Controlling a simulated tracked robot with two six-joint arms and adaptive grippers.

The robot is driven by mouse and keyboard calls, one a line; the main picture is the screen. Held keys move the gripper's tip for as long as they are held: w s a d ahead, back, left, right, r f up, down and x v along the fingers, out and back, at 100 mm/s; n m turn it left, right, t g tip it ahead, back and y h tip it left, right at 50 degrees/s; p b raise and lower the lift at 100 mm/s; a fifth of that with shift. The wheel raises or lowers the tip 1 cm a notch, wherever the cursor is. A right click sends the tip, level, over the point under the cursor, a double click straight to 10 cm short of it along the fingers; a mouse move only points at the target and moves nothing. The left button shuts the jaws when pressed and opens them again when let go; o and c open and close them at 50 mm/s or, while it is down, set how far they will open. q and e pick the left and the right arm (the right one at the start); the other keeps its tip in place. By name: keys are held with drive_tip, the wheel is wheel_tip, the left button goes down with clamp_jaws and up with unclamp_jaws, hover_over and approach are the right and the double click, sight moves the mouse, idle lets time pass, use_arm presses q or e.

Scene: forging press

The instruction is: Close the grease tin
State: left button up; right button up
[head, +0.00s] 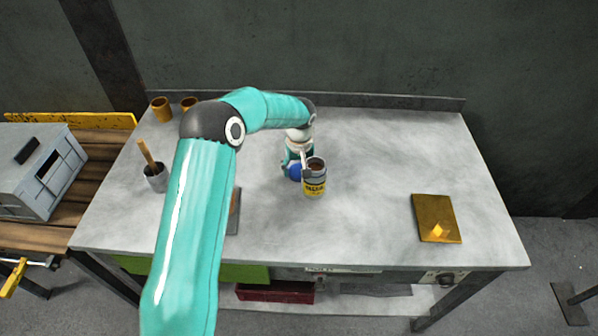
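The grease tin (314,185) stands upright near the middle of the bench, yellow and dark with a pale lower band. Its top is open and shows brown inside. My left gripper (306,163) is at the tin's back left rim, with a grey finger close against the rim. I cannot tell whether it touches the tin or whether its fingers are open or shut. A small blue round part (293,173) shows beside the tin at the gripper; I cannot tell what it is. I cannot make out a lid for certain. My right gripper is not in view.
The grey bench top (370,160) is clear right of the tin up to a brass-coloured plate (434,212) with a small shiny piece on it. A grey cup with a wooden handle (156,180) stands left. Brown cups (161,109) stand at the back left. My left arm hides part of the bench.

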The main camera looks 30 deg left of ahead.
sight(299, 171)
use_arm(q)
drive_tip(key=shift+c, duration=1)
drive_tip(key=shift+r, duration=0.1)
wheel_tip(299, 171, up, 20)
drive_tip(key=shift+b, duration=0.3)
